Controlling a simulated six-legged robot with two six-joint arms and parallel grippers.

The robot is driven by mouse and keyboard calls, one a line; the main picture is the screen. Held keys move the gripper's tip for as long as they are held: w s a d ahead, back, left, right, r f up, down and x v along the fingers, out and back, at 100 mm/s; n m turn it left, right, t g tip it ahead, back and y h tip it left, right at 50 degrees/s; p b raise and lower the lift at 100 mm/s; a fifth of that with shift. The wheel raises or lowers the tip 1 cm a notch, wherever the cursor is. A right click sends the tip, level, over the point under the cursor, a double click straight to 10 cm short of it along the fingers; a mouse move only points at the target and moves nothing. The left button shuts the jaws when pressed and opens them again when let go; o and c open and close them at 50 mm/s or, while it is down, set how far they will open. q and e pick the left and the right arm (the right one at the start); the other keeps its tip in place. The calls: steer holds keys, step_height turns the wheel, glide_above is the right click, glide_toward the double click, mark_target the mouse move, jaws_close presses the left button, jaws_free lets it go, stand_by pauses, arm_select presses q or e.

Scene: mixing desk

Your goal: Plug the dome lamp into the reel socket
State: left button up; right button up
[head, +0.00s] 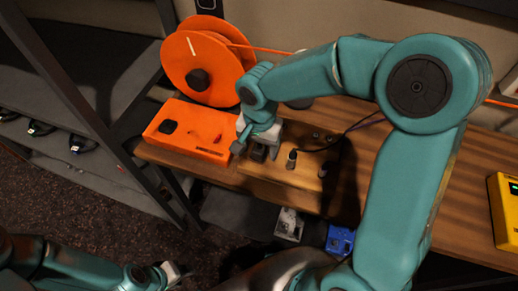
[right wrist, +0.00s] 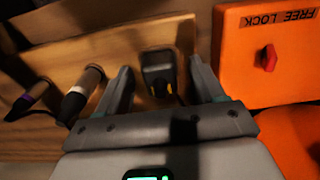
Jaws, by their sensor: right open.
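The orange cable reel (head: 203,62) stands at the back left, with its flat orange box (head: 185,132) in front; the box has a dark square socket-like fitting (head: 168,127) and a red knob (right wrist: 268,58). My right gripper (head: 260,140) is open above a wooden board (head: 285,178), just right of the box. In the right wrist view a dark blocky plug (right wrist: 159,72) lies between its open fingers. I cannot tell whether they touch it. A grey rounded thing (head: 300,103), perhaps the dome lamp, is mostly hidden behind my arm. My left gripper (head: 172,274) is low at the bottom left.
A yellow box (head: 506,208) is far right. The wooden desk (head: 420,150) between is mostly bare. A dark metal frame borders the left.

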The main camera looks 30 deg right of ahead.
mark_target(260, 147)
jaws_close()
steer(key=shift+r+p, duration=2.15)
steer(key=shift+r, duration=0.9)
